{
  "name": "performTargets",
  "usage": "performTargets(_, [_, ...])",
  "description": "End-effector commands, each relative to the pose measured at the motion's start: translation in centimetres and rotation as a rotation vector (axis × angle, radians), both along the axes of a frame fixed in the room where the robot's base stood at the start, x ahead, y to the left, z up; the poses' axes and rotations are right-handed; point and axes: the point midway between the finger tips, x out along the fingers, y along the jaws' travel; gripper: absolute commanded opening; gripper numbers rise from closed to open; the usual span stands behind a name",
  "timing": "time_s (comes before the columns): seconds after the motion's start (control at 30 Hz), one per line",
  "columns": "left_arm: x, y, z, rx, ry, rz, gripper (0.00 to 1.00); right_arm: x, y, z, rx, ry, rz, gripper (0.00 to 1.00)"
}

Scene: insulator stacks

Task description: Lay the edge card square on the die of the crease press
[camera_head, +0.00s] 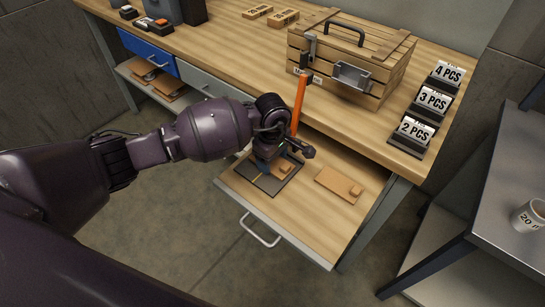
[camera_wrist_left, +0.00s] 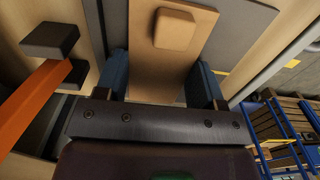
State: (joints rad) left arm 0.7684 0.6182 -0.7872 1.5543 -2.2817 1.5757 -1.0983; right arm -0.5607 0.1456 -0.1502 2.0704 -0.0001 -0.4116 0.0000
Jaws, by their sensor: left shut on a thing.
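My left gripper (camera_head: 266,160) is low over the dark plate of the crease press (camera_head: 246,178) in the open drawer. It is shut on a tan edge card, seen in the left wrist view (camera_wrist_left: 148,68) between its two blue fingers (camera_wrist_left: 160,85). The card has a raised block on top, which shows beside the gripper in the head view (camera_head: 286,169). The dark plate lies under the card. Whether the card touches the die or is square on it, I cannot tell. The orange lever (camera_head: 299,103) stands raised beside my wrist. My right gripper is not in view.
Another tan card with a block (camera_head: 335,186) lies to the right in the drawer (camera_head: 290,222). A wooden crate (camera_head: 385,85) and signs reading 2, 3 and 4 PCS (camera_head: 415,131) stand on the bench. A mug (camera_head: 530,217) is on the grey table at right.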

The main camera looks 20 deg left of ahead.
Motion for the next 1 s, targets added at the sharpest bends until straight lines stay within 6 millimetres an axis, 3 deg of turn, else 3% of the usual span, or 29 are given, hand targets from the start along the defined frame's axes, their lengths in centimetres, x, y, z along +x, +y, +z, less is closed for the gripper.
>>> performTargets(0.33, [0.0,0.0,-0.3,0.001,-0.001,0.000,0.40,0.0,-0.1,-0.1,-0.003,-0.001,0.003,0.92])
performTargets(0.37, [0.0,0.0,-0.3,0.001,-0.001,0.000,0.64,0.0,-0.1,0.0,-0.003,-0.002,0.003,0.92])
performTargets(0.43, [0.0,0.0,-0.2,0.001,-0.001,0.000,0.73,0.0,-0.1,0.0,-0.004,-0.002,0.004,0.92])
performTargets(0.8, [0.0,0.0,-0.1,0.001,-0.001,0.000,0.73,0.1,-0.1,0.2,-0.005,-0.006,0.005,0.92])
performTargets(1.0, [0.2,0.1,2.0,0.002,-0.006,-0.001,0.73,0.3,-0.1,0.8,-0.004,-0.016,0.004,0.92])
